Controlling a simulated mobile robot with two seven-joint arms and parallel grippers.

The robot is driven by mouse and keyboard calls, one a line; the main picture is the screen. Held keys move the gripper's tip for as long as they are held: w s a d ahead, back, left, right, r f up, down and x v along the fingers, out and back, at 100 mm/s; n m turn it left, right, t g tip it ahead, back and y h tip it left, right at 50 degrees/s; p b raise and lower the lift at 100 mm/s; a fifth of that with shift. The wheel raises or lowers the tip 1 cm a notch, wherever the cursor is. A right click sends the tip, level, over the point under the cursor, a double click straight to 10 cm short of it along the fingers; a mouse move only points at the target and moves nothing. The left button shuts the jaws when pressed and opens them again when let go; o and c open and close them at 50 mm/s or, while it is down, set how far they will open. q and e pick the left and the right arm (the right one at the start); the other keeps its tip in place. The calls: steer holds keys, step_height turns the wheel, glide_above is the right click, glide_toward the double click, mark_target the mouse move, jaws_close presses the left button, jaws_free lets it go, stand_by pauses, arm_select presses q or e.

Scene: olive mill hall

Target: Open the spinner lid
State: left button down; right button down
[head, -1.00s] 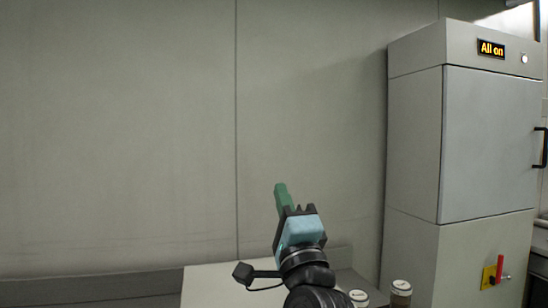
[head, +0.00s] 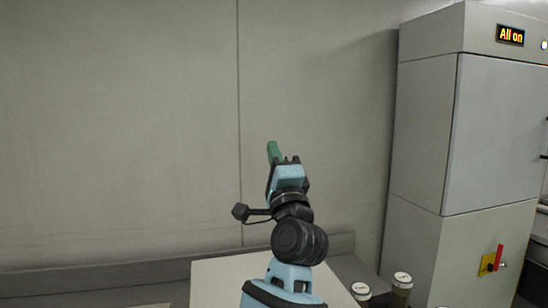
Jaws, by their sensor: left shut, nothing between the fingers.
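My left gripper (head: 273,152) has green fingers and shows in the middle of the head view, raised in front of the bare wall. Its fingers are together and hold nothing. The wrist and forearm come up from the bottom edge. I cannot make out a spinner or its lid in this view. My right gripper is not in view.
A pale flat top (head: 225,280) lies below my left arm, with a grey ledge (head: 100,277) behind it. Two lidded containers (head: 401,287) stand to its right.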

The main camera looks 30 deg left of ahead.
arm_select(q)
steer(key=shift+a, duration=0.15)
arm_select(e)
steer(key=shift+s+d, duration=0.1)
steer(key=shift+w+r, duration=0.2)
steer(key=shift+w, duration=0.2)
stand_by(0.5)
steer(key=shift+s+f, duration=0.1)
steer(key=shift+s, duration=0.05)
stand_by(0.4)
